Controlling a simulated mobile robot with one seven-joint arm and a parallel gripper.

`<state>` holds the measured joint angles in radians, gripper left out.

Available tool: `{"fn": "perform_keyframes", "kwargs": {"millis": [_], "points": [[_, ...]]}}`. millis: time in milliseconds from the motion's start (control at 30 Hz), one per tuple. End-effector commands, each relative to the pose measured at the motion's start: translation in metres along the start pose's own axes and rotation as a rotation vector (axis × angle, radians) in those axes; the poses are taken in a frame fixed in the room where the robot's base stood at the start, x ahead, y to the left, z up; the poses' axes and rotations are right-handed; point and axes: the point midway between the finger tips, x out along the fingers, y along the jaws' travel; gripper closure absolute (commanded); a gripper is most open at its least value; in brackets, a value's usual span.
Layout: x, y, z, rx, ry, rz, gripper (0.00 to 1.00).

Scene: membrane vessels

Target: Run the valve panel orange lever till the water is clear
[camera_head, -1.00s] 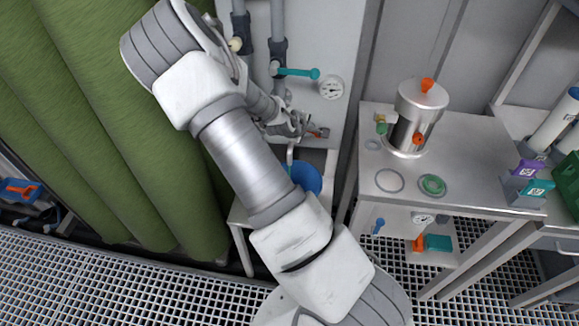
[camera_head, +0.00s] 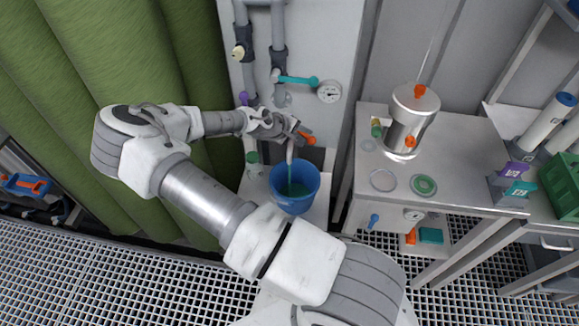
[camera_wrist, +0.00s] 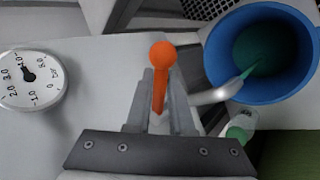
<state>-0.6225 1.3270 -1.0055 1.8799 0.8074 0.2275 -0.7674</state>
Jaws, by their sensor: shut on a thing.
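The orange lever (camera_wrist: 160,75) stands between the two fingers of my gripper (camera_wrist: 158,95) in the wrist view, and the fingers are shut on it. In the head view the lever's orange end (camera_head: 307,138) shows just right of my gripper (camera_head: 284,128). A bent spout (camera_wrist: 220,94) beside the lever lets out a green-teal stream (camera_wrist: 247,72). The stream falls into a blue bucket (camera_head: 294,205), which holds dark green water (camera_head: 296,188). The valve panel (camera_head: 335,40) stands behind; its lower part near the lever is partly hidden by my gripper.
A teal-handled valve (camera_head: 298,80) and a round gauge (camera_head: 329,92) are above the lever. A pipe valve with a cream knob (camera_head: 238,52) is at upper left. A bench (camera_head: 450,170) with a steel vessel (camera_head: 412,120) is to the right. Green curtains (camera_head: 130,60) hang at left.

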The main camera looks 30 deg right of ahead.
Motion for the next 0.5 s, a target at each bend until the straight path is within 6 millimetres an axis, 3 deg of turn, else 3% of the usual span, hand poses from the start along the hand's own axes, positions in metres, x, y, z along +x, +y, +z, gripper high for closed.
{"fn": "perform_keyframes", "kwargs": {"millis": [500], "points": [[-0.01,-0.012,-0.003,0.204,-0.21,0.002,1.0]]}}
